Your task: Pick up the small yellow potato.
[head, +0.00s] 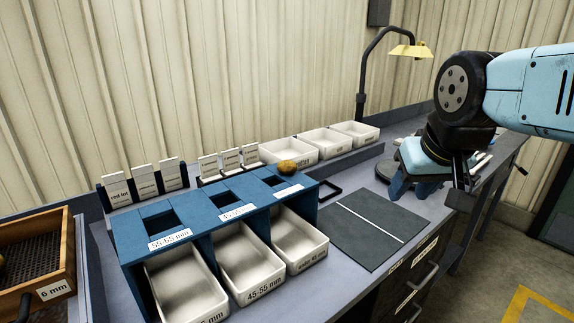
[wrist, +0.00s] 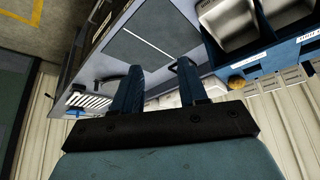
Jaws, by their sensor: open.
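One small yellow-brown potato (head: 287,167) lies on top of the blue sizing frame (head: 130,236), at its far right end behind the "under 45 mm" opening. It also shows in the wrist view as a small round thing (wrist: 237,83), to the right of my fingers. My gripper (head: 405,187) is open and empty over the right part of the bench, well to the right of the potato. In the wrist view its two blue fingers (wrist: 155,78) stand apart with nothing between them.
White bins (head: 245,262) sit under the frame's openings. Small label cards (head: 145,180) and several white trays (head: 322,141) stand behind it. A dark mat with a white line (head: 365,240) lies between frame and gripper. A yellow lamp (head: 410,50) rises behind; a wooden crate (head: 62,285) is far left.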

